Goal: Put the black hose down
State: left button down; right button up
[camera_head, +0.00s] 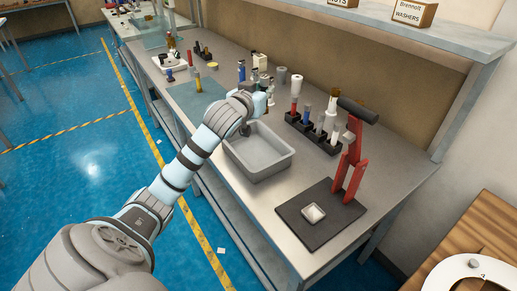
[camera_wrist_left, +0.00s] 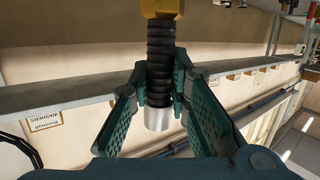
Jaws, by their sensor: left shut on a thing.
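The black hose (camera_wrist_left: 160,52) shows in the left wrist view as a ribbed black tube. It has a brass-coloured fitting (camera_wrist_left: 162,8) at the top of the picture and a silver end (camera_wrist_left: 158,117) at the bottom. My left gripper (camera_wrist_left: 163,88) is shut on the hose, with a green finger on each side. In the head view, my left gripper (camera_head: 264,93) is over the workbench, behind the grey bin; the hose is hard to make out there. My right gripper is in neither view.
The grey bin (camera_head: 284,160) stands in front of the gripper on the workbench (camera_head: 246,198). A black holder (camera_head: 310,133) with several tubes and a red press (camera_head: 350,168) on a dark mat (camera_head: 305,230) are to the right. A teal mat (camera_head: 188,95) lies left.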

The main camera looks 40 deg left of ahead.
pick_arm(q)
notch_tip(320, 180, down, 18)
jog(key=b, duration=0.3)
jog(key=shift+r+b, duration=0.1)
jog(key=shift+b, duration=0.2)
jog(key=shift+d+f, duration=0.1)
jog(key=shift+f, duration=0.5)
jog(key=c, duration=1.5)
grip_release()
jog(key=shift+r, duration=0.1)
jog(key=shift+r, duration=0.3)
jog(key=v, duration=0.4)
jog(key=p+v, duration=0.1)
jog(key=v, duration=0.3)
jog(key=p+v, duration=0.1)
jog(key=v, duration=0.3)
jog(key=shift+r, duration=0.3)
